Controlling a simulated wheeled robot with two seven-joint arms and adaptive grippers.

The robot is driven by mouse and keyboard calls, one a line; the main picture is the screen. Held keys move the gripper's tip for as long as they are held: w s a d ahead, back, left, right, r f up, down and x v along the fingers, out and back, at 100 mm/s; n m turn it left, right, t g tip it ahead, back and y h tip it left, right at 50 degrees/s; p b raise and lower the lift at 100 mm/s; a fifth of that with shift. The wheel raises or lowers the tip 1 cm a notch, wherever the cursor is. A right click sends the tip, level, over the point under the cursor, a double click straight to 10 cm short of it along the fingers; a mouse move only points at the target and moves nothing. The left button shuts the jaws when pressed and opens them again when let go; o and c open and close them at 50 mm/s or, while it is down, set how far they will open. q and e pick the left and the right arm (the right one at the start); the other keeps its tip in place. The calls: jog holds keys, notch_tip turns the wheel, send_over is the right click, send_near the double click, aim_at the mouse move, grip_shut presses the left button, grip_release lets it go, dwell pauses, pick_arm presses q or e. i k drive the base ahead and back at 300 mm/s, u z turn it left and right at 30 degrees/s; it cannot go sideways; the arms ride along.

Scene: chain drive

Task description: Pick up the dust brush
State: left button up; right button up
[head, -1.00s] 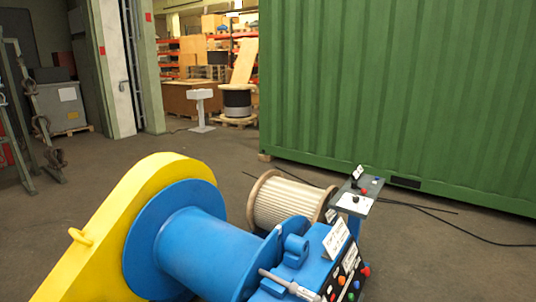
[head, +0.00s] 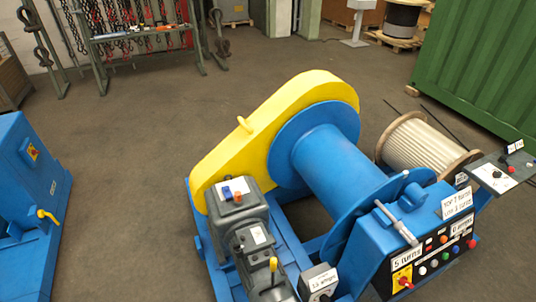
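I cannot make out a dust brush in the head view. A blue winch machine (head: 335,170) with a yellow chain guard (head: 265,125) fills the middle and right of the view. Its control panel (head: 430,255) has several coloured buttons and white labels. Neither of my grippers shows in the view.
Another blue machine (head: 35,190) stands at the left edge. A rack with hanging chains (head: 140,40) is at the back left. A rope spool (head: 425,147) and a green container (head: 485,75) are at the right. The floor (head: 130,150) between the machines is clear.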

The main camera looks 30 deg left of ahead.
aim_at(228, 194)
jog(key=u, duration=1.35)
